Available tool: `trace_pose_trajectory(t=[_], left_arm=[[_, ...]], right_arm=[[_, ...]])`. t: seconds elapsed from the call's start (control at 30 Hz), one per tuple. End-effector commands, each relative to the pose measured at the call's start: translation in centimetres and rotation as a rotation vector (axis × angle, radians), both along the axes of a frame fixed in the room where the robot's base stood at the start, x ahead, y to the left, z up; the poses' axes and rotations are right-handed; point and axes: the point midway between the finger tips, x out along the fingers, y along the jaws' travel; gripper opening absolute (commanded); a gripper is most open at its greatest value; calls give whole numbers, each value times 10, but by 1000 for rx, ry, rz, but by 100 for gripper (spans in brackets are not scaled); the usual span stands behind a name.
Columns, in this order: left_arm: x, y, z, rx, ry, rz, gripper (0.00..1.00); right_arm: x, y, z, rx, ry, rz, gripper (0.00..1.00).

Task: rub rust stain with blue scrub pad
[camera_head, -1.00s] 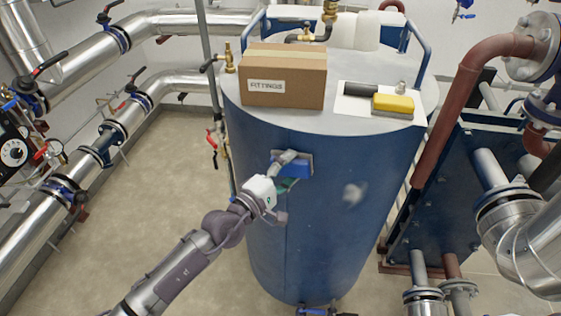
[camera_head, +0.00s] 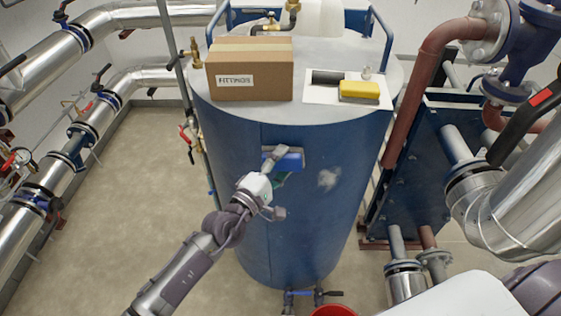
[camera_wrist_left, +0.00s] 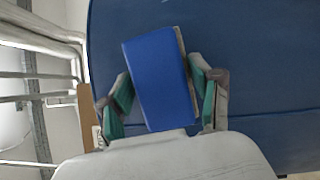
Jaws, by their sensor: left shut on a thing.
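My left gripper (camera_head: 277,172) is shut on the blue scrub pad (camera_head: 290,160) and holds it at the side of the blue tank (camera_head: 290,230). In the left wrist view the pad (camera_wrist_left: 160,78) is tilted between the green-padded fingers (camera_wrist_left: 161,98), its thin grey-brown edge to the right. I cannot tell whether it touches the tank. A pale, blurry grey-white stain (camera_head: 327,179) shows on the tank just right of and slightly below the pad, apart from it. It does not look rust-coloured. My right gripper is out of view.
On the tank top are a FITTINGS box (camera_head: 250,75) and a white sheet (camera_head: 318,93) with a yellow sponge (camera_head: 359,89) and a dark item. Red-brown pipes (camera_head: 424,90) and silver pipes stand right. A red container (camera_head: 333,311) shows at the bottom edge. The left floor is clear.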

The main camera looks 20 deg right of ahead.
Motion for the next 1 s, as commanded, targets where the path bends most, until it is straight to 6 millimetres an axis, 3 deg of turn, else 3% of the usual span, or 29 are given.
trace_pose_trajectory(t=[0.3,0.57,1.0], left_arm=[[19,24,-2,0,-4,4,36],[25,32,0,-2,-3,8,36],[42,62,0,-1,-5,8,36]], right_arm=[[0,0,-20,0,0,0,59],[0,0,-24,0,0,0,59],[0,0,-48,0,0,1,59]])
